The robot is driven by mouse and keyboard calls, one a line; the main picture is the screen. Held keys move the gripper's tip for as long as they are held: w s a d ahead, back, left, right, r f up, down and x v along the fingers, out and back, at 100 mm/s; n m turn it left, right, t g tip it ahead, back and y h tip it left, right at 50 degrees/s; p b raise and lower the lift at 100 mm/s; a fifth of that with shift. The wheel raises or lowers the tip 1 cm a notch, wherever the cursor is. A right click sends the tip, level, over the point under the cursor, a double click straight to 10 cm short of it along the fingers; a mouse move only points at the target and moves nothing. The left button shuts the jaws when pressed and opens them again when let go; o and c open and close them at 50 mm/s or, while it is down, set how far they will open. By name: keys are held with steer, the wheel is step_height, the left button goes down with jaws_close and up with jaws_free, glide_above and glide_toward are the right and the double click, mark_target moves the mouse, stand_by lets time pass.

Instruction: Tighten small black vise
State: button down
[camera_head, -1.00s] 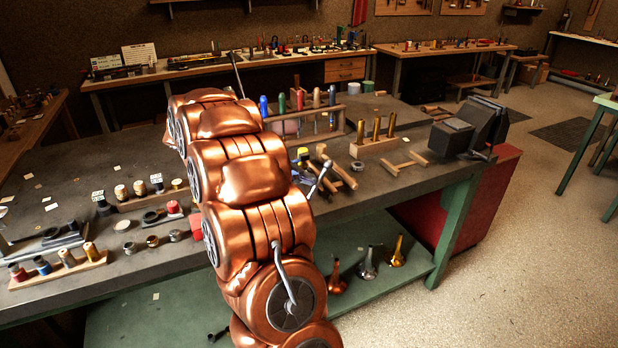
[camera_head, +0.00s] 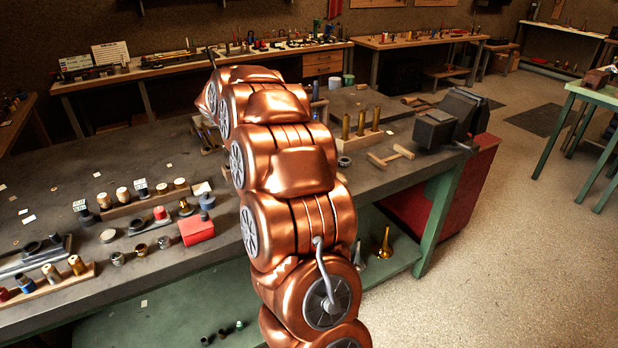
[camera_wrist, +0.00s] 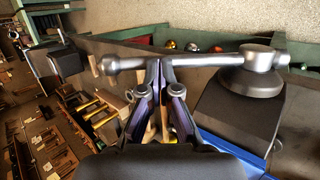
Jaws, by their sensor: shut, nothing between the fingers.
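In the wrist view, a dark block-shaped vise (camera_wrist: 232,118) fills the right side, with a round grey collar on it. Its grey handle bar (camera_wrist: 185,62) runs left across the picture to a ball end. My gripper (camera_wrist: 158,66) is shut and empty, its fingertips at the bar's middle. I cannot tell whether they touch the bar. In the head view my copper arm hides the gripper and this vise. Another black vise (camera_head: 446,122) sits at the bench's right corner; a black block at the wrist view's left (camera_wrist: 66,58) looks like it.
The bench (camera_head: 75,215) carries a wooden stand with brass cylinders (camera_head: 361,124), a red box (camera_head: 196,229) and rows of small parts. Floor is open on the right (camera_head: 490,260).

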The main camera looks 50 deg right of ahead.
steer(key=b+v, duration=0.2)
steer(key=v, duration=1.2)
steer(key=shift+a+f, duration=0.2)
stand_by(0.3)
steer(key=s+a+f+n+t+y, duration=0.1)
steer(key=s+a+f, duration=0.3)
steer(key=s+a, duration=0.5)
steer(key=s+a+f+n+t+y, duration=0.1)
steer(key=s+a+f+n+y, duration=0.1)
steer(key=s+a+f, duration=0.3)
steer(key=s+a+f+n+t+y, duration=0.1)
steer(key=s+a+f+y, duration=0.2)
steer(key=s+a, duration=1.1)
step_height(320, 180, down, 3)
steer(key=shift+a+r+n+y, duration=0.3)
steer(key=shift+a+n, duration=0.1)
steer(key=shift+a, duration=0.35)
steer(key=shift+d, duration=0.1)
